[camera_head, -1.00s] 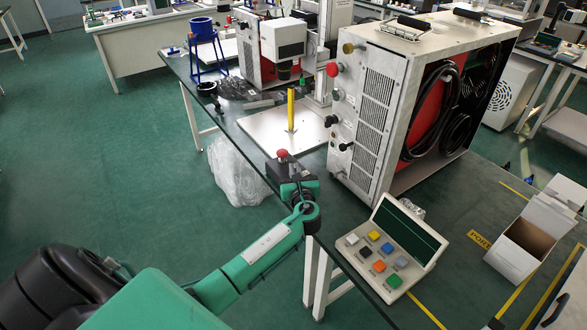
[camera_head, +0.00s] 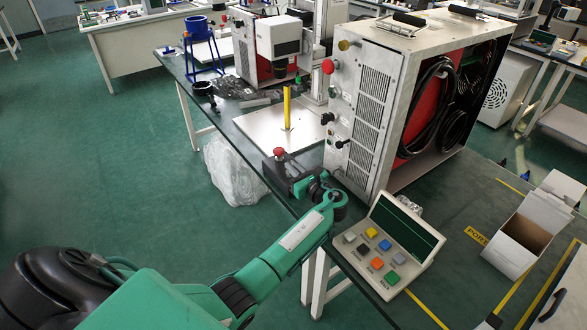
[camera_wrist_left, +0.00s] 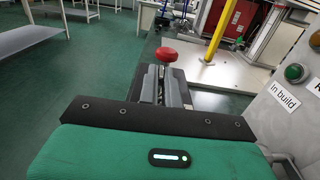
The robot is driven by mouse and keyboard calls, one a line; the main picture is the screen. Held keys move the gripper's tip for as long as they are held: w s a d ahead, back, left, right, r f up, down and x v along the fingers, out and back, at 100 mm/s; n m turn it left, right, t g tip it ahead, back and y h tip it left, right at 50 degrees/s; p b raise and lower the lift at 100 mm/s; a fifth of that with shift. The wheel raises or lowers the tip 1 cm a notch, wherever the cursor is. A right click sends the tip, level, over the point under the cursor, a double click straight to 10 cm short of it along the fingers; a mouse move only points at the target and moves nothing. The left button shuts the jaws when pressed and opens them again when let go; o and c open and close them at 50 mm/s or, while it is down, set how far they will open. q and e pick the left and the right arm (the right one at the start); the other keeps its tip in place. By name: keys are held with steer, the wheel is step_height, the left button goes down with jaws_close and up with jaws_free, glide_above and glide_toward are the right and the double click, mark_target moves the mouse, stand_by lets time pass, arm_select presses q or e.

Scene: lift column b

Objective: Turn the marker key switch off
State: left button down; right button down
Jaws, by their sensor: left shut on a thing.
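The marker is the large pale cabinet (camera_head: 385,50) with knobs and lamps on its front panel. A small dark fitting low on that panel (camera_head: 341,143) may be its key switch; its setting is too small to tell. My left gripper (camera_wrist_left: 165,88) has its fingers close together, just below a red-topped piece (camera_wrist_left: 169,54). That piece also shows in the head view (camera_head: 279,153), left of the cabinet near the table edge. The gripper seems shut on it, though the contact is partly hidden. My right gripper is not in view.
A button console (camera_head: 400,235) and an open white box (camera_head: 530,230) lie right of my left arm. A yellow post (camera_head: 287,108) rises from a metal plate (camera_head: 265,125) behind the gripper. The panel with a green lamp (camera_wrist_left: 295,73) is close at right.

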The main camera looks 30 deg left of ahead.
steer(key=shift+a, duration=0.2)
arm_select(q)
steer(key=c, duration=1.6)
jaws_free()
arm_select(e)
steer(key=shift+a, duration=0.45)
arm_select(q)
steer(key=shift+d, duration=0.1)
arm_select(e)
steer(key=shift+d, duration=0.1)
